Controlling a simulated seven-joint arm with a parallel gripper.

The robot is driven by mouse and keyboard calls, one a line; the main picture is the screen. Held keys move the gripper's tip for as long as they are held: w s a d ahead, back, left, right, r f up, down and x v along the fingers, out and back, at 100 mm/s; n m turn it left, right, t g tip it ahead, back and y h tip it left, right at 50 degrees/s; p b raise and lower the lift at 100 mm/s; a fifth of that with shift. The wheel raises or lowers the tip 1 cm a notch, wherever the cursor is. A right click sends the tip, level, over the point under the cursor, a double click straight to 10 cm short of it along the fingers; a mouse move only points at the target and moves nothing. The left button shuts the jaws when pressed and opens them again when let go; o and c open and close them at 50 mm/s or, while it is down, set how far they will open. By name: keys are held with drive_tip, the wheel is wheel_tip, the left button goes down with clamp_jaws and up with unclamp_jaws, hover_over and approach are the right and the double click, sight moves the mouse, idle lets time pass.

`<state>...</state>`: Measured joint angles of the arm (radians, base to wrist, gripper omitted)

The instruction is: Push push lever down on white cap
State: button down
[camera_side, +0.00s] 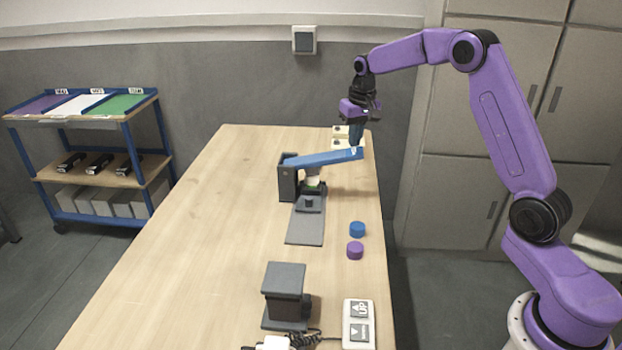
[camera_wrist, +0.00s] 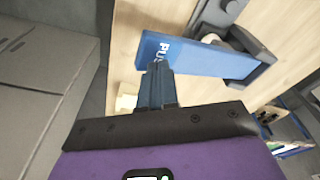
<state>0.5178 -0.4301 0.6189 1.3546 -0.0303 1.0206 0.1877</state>
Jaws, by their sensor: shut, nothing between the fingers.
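The blue push lever (camera_side: 322,158) is hinged on a dark grey post (camera_side: 288,180) and reaches right, its free end slightly raised. Beneath it, a small white cap (camera_side: 313,181) sits over the grey press base (camera_side: 305,228), partly hidden by the lever. My gripper (camera_side: 356,144) is shut and empty, pointing down at the lever's free end. In the wrist view the fingertips (camera_wrist: 157,72) lie over the end of the lever (camera_wrist: 200,59), beside its lettering. They look very close to its top; I cannot tell whether they touch.
A blue cap (camera_side: 357,229) and a purple cap (camera_side: 355,250) lie on the table right of the press. Nearer stand a dark grey block (camera_side: 285,290) and an up/down button box (camera_side: 358,322). Pale blocks (camera_side: 341,132) are behind my gripper. The table's left side is clear.

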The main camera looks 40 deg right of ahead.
sight(354, 152)
drive_tip(key=shift+a+f, duration=0.15)
drive_tip(key=shift+f, duration=2.75)
idle(1.0)
drive_tip(key=shift+s+f, duration=0.1)
drive_tip(key=shift+f, duration=0.05)
idle(0.7)
drive_tip(key=shift+r, duration=4.1)
drive_tip(key=s+a+r+n, duration=0.2)
drive_tip(key=s+a+n, duration=0.6)
drive_tip(key=s+a, duration=1.05)
drive_tip(key=s+d+f+n, duration=0.1)
drive_tip(key=s+n, duration=0.2)
drive_tip(key=s, duration=0.9)
drive_tip(key=s+d+f+n+g, duration=0.1)
drive_tip(key=s+n, duration=0.3)
drive_tip(key=s, duration=0.8)
drive_tip(key=shift+f+n+g+y, duration=0.3)
drive_tip(key=shift+f+y, duration=0.1)
drive_tip(key=shift+f, duration=0.35)
